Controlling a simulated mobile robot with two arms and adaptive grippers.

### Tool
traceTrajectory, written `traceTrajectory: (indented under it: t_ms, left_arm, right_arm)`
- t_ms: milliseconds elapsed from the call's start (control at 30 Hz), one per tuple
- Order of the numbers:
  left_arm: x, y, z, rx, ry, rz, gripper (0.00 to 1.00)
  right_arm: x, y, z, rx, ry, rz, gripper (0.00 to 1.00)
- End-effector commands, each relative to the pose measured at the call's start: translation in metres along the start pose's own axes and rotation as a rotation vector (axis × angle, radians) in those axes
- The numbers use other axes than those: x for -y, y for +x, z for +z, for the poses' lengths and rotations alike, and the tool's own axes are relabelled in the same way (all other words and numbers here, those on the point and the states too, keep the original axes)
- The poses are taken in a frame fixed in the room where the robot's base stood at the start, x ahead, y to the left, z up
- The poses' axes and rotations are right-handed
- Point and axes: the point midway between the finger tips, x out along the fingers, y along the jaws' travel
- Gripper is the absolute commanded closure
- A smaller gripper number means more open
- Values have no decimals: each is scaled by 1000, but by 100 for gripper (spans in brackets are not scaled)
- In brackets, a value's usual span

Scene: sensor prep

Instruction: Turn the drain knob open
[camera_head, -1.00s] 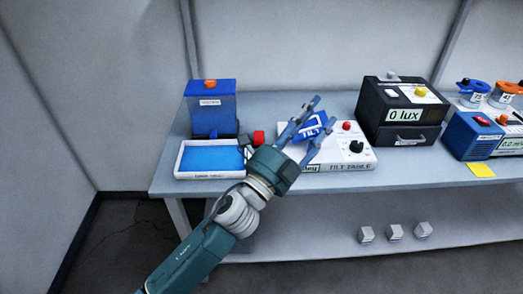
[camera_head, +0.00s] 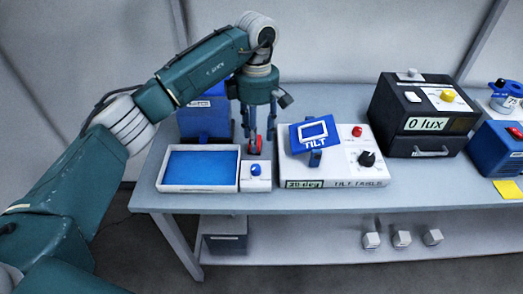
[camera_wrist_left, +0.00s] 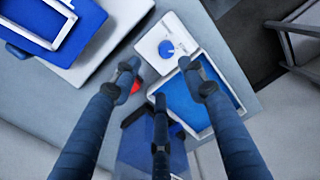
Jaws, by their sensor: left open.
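A red knob (camera_head: 254,146) sits beside the blue tank (camera_head: 200,122), behind a small white box (camera_head: 257,184) with a blue knob (camera_head: 255,170). I cannot read which knob is marked as the drain. My left gripper (camera_head: 262,138) points down over the red knob, fingers open and empty; they partly cover it. In the left wrist view the open fingers (camera_wrist_left: 163,85) spread above the bench. The red knob (camera_wrist_left: 135,86) shows partly behind one finger, and the blue knob (camera_wrist_left: 166,48) lies beyond the fingertips. My right gripper is not in view.
A blue-filled white tray (camera_head: 163,187) stands left of the white box. The tilt table (camera_head: 330,172) stands close on its right. A black lux box (camera_head: 410,145) is further right. Several small cubes (camera_head: 402,238) lie on the lower shelf.

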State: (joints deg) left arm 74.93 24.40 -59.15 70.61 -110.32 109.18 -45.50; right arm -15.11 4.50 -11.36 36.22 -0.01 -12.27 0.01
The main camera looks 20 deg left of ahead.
Motion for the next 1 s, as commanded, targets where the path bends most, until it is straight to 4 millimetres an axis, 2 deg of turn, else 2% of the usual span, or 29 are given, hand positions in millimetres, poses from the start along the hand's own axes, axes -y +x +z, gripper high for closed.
traceTrajectory:
  t_ms: [100,300,400,533,733,833,1000]
  left_arm:
    - [1,10,-2,-6,0,-5,57]
    - [2,47,-1,-3,-1,-7,57]
    - [2,66,0,-2,0,-7,57]
    - [2,86,0,-2,-1,-5,57]
    - [1,103,0,-1,1,-2,57]
    - [1,106,0,-1,1,-1,57]
    - [1,106,0,0,1,-1,57]
  right_arm:
    - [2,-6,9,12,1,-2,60]
    - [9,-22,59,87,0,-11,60]
    - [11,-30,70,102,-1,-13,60]
    - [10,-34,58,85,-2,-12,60]
    - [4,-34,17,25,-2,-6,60]
    - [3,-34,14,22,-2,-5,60]
    - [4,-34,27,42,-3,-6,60]
